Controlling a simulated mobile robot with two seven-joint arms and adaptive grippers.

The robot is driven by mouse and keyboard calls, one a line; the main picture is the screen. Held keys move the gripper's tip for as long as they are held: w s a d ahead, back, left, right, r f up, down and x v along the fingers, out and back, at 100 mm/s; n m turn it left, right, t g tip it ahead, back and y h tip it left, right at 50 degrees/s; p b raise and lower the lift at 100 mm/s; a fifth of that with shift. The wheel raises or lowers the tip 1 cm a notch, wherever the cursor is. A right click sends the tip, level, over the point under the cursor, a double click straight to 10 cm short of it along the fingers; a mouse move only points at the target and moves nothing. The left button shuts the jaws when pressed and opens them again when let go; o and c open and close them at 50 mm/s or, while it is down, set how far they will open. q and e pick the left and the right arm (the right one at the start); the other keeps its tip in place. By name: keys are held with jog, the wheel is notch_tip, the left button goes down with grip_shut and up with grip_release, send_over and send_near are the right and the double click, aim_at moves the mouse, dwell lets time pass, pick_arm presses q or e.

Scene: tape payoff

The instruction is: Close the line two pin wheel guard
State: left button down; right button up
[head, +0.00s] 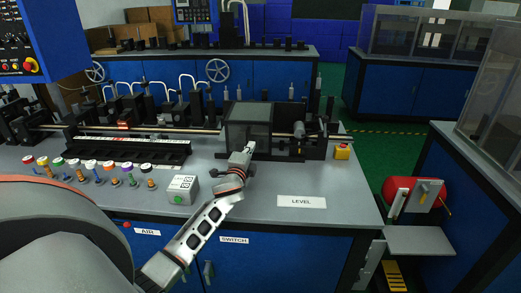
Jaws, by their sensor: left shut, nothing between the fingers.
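My left gripper (249,146) is shut and empty at the lower front of the guard. Its tip overlaps the guard's lower edge in the picture; touching or apart cannot be told. My right gripper is not in view.
Several coloured buttons (87,163) line the bench's left front. A grey box with a green button (183,190) stands left of my forearm. A yellow box with a red button (342,152) sits at the right end. Bench top near the LEVEL plate (301,201) is clear.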

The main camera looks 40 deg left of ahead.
pick_arm(q)
jog(key=a, duration=0.1)
jog(key=s+a, duration=0.1)
jog(key=a, duration=0.1)
jog(key=s+a+p, duration=0.1)
jog(key=shift+s+a, duration=0.25)
jog(key=shift+a, duration=0.05)
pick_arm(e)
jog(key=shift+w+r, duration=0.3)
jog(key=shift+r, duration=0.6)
pick_arm(q)
jog(key=shift+a, duration=0.15)
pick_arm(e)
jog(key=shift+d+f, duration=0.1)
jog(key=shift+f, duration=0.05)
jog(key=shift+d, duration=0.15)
